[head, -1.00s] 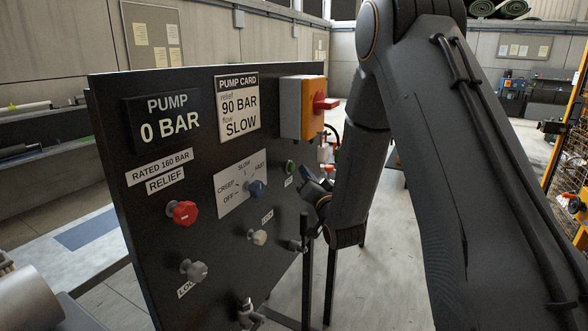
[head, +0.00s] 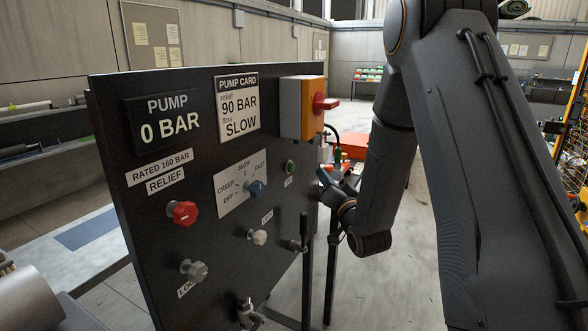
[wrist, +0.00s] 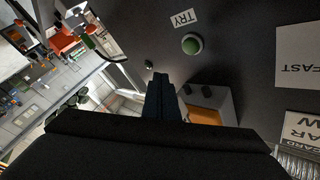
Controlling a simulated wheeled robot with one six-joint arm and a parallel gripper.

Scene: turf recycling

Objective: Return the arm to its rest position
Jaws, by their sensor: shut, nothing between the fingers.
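My arm stands in front of the right part of the head view, bent down at the elbow. My gripper (head: 324,178) is just off the right edge of the black pump panel (head: 225,290), apart from it as far as I can tell. In the wrist view my gripper (wrist: 162,82) has its dark fingers together, with nothing between them. The green button (wrist: 192,44) with its TRY label (wrist: 184,18) is on the panel beyond the fingertips. The button also shows in the head view (head: 290,167).
The panel bears a PUMP 0 BAR display (head: 168,123), a red relief knob (head: 182,213), a blue flow knob (head: 255,188), two grey lock knobs and an orange box (head: 302,108) with a red switch (head: 326,102). Open floor (head: 420,240) lies right of the panel.

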